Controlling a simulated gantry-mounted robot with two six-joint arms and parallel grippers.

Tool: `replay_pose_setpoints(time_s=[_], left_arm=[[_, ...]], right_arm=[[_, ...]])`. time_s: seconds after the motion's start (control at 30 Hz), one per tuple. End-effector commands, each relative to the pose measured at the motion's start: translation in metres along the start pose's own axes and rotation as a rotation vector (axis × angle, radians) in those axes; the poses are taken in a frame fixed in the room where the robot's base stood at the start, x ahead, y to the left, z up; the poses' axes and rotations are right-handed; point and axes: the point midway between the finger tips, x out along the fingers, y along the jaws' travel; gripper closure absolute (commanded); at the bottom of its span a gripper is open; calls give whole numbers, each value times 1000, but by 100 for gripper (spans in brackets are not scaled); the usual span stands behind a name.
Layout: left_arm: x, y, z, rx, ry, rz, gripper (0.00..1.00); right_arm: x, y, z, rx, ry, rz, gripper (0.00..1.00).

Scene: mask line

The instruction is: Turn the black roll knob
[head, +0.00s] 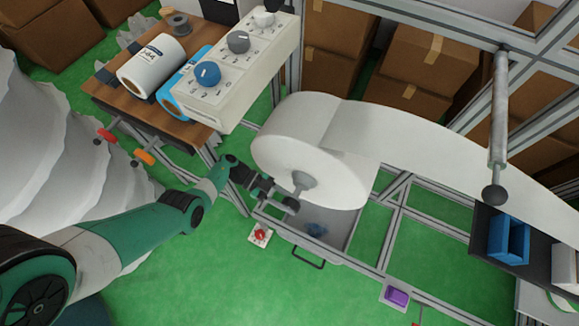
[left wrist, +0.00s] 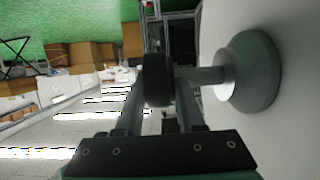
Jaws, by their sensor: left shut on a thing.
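The big white roll (head: 290,160) hangs on the frame with a grey hub (head: 304,181) at its centre. The hub also shows in the left wrist view (left wrist: 250,72), with a short grey shaft running to the black roll knob (left wrist: 157,80). My left gripper (left wrist: 157,100) is shut on the black knob, with a finger on either side of it. In the head view my left gripper (head: 275,195) is at the roll's near face, and its fingers partly hide the knob. My right gripper is not in view.
A white control box (head: 238,70) with a blue, a grey and a white dial stands behind on a wooden table (head: 110,95). A red button box (head: 261,235) and a grey tray (head: 340,235) are below the roll. Cardboard boxes (head: 425,65) stand behind the frame.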

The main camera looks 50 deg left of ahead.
Motion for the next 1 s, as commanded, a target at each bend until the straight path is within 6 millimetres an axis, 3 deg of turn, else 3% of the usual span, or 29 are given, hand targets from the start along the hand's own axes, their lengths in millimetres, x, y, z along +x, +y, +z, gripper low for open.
replay_pose_setpoints(time_s=[0.17,0.2,0.3,0.77,0.87,1.0], left_arm=[[1,2,1,-3,-2,3,100],[1,2,1,-3,-2,3,57],[1,1,1,-3,-2,3,39],[0,0,-1,-1,-2,1,38],[-3,0,-10,0,-2,1,38],[-12,1,-37,-1,-2,1,38]], right_arm=[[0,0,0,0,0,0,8],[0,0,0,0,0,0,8],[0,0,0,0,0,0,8],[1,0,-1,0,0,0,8],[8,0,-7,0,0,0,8],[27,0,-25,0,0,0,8]])
